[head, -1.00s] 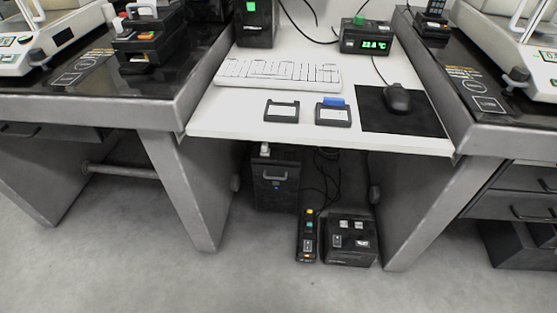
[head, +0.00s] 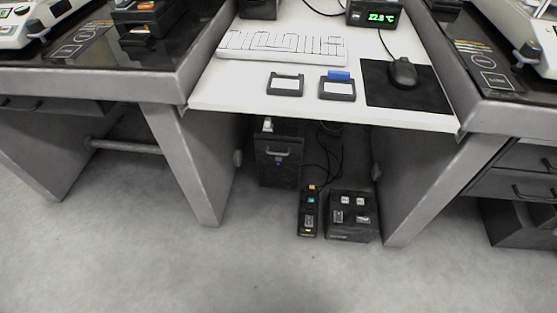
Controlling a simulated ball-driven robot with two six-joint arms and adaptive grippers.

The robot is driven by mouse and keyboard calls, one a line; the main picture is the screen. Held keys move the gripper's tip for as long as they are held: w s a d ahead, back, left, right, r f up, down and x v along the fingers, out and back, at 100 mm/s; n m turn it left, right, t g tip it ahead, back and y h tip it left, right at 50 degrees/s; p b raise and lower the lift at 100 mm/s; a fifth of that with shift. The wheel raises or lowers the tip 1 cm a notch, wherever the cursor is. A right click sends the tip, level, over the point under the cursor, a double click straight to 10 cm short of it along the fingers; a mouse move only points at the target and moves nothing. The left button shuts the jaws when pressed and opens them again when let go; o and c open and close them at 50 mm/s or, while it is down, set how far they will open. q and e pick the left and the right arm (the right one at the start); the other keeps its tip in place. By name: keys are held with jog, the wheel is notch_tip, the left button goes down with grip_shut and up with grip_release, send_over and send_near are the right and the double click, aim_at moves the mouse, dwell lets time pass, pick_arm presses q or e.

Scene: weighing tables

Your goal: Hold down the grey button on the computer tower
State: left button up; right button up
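A dark computer tower (head: 278,175) stands on the floor under the white desk, left of the middle. A light handle-like bar crosses its upper front, and a small blue light shows below that. A small pale item (head: 267,125) shows at its top, partly under the desk edge. I cannot make out the grey button clearly at this size. Neither of my grippers is in view.
A black power strip (head: 309,212) and a black box with pale switches (head: 351,217) lie on the floor right of the tower, with cables behind. Grey table legs (head: 187,165) flank the opening. The white desk (head: 230,95) overhangs it. The floor in front is clear.

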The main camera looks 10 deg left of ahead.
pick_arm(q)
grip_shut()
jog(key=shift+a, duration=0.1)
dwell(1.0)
